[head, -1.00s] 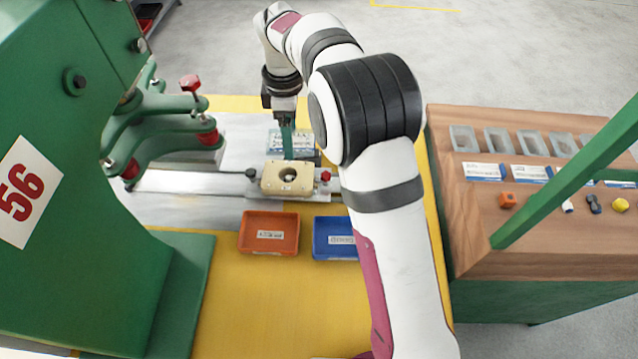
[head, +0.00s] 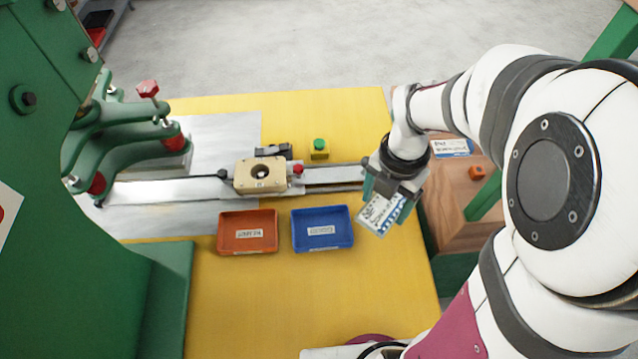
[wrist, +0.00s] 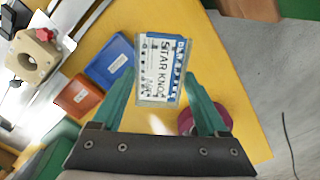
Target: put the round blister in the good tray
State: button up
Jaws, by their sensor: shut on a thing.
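My gripper (head: 393,188) is shut on a blister pack (head: 381,213) with a blue and white printed card. In the wrist view the pack (wrist: 163,68) sits between the teal fingers (wrist: 160,85), and its card reads "STAR KNOB". The shape of its clear blister is hard to make out. The pack is held in the air, tilted, to the right of the blue tray (head: 322,246). The blue tray's label appears to read "GOOD"; the tray looks empty and also shows in the wrist view (wrist: 106,65).
An orange-red tray (head: 247,249), apparently labelled "REJECT", stands left of the blue one and looks empty. Behind them is a beige fixture (head: 259,175) on a metal rail, with a green button (head: 319,148) nearby. The green press (head: 40,100) stands left. Yellow tabletop is clear in front.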

jog(key=shift+s+f, duration=0.15)
jog(key=shift+s, duration=0.05)
jog(key=shift+w+a+f, duration=0.6)
jog(key=shift+a+f, duration=1.2)
jog(key=shift+w+a+f, duration=0.6)
jog(key=shift+a+f, duration=1.2)
jog(key=shift+f, duration=0.05)
jog(key=shift+w+a+f, duration=0.6)
jog(key=shift+a+f, duration=1.2)
jog(key=o, duration=0.9)
jog(key=shift+f, duration=0.1)
jog(key=shift+o, duration=0.2)
